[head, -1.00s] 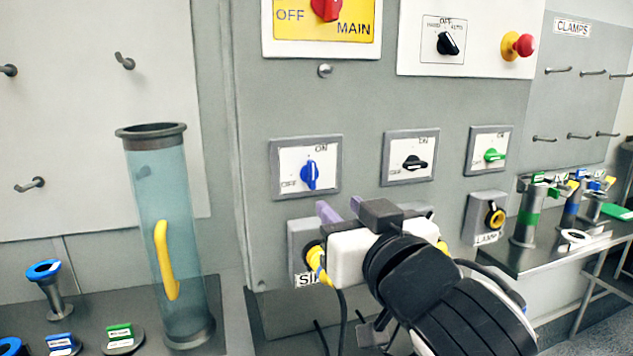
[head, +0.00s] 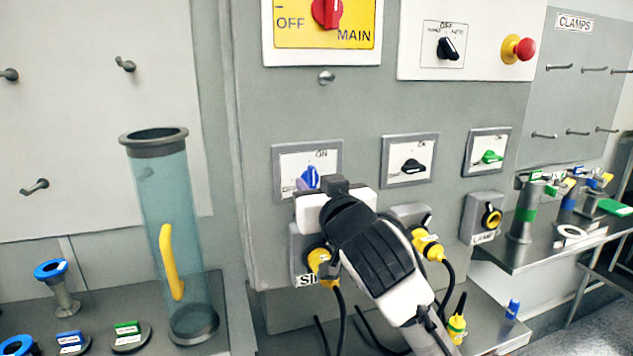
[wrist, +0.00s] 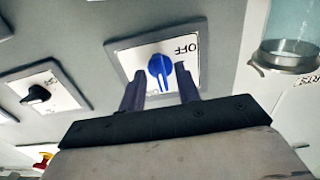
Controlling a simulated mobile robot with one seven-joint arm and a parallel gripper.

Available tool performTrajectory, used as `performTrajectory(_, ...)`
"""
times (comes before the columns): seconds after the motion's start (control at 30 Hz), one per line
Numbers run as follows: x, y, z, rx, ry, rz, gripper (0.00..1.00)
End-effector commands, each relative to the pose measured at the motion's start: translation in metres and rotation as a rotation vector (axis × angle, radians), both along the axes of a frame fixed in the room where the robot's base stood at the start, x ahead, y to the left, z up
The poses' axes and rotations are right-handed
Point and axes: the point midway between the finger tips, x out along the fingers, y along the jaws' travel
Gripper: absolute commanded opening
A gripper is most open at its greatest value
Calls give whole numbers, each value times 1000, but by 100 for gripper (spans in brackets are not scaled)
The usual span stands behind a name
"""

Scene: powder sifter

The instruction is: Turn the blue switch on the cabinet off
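The blue switch (head: 312,172) is on a white plate with a grey frame on the cabinet, with ON at upper right and OFF at lower left. In the head view my gripper (head: 306,181) partly covers it. In the wrist view the blue switch (wrist: 160,66) is between the two purple fingers of my gripper (wrist: 160,76). The fingers are apart, one on each side of the knob, with visible gaps. I cannot tell whether either finger touches the knob. The knob's handle stands roughly upright in the wrist view.
To the right are a black switch (head: 413,166) and a green switch (head: 488,157). The red main switch (head: 327,12) is above. Yellow plugs with black cables, including one plug (head: 428,246), are below near my arm. A clear tube (head: 178,235) stands at left.

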Motion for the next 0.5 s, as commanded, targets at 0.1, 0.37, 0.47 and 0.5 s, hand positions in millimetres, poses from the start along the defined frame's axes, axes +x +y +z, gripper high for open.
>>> performTrajectory(0.1,2,1,0,0,0,1,33)
performTrajectory(0.37,1,1,0,0,0,1,20)
performTrajectory(0.47,1,1,0,0,0,1,7)
performTrajectory(0.5,1,0,0,0,0,0,1)
